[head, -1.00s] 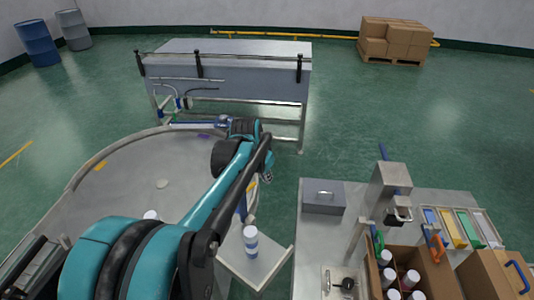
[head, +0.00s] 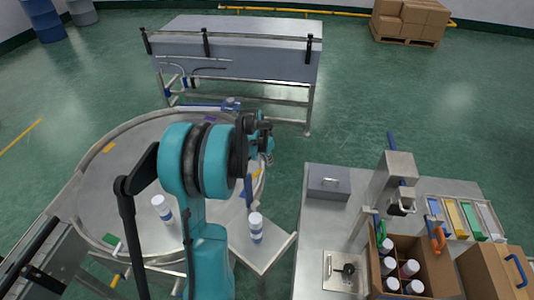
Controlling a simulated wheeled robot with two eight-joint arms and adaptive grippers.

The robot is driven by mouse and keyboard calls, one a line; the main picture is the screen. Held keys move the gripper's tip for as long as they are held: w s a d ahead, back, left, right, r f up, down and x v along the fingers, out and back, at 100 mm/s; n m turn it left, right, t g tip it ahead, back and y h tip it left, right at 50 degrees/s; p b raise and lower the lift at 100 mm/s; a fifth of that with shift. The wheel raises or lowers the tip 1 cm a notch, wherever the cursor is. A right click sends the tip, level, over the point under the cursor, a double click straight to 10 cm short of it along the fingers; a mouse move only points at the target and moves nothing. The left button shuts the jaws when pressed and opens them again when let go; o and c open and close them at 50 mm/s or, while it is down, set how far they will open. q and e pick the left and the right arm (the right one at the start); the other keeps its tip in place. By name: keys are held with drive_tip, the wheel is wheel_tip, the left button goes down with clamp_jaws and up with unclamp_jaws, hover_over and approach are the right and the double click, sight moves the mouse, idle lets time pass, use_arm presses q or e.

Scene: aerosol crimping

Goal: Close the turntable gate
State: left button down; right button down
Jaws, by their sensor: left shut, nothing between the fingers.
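The round grey metal turntable (head: 110,195) is at the left in the head view, with a raised rim. A narrow blue piece (head: 248,190), which looks like the gate, stands at its right edge beside the outfeed plate (head: 277,250). My arm covers part of that edge, so I cannot tell how far the gate is open. My left gripper (head: 268,158) is beyond the arm at the turntable's far right edge, small and partly hidden, shut and empty. It is above and right of the blue piece, seemingly apart from it. My right gripper is out of view.
A white can (head: 163,209) stands on the turntable and another can (head: 256,228) on the outfeed plate. A workbench (head: 315,220) at the right carries a grey box (head: 328,184), a press (head: 398,172) and a carton of cans (head: 440,275).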

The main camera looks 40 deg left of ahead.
use_arm(q)
drive_tip(key=s, duration=0.3)
drive_tip(key=shift+s+r, duration=0.15)
drive_tip(key=shift+s, duration=0.1)
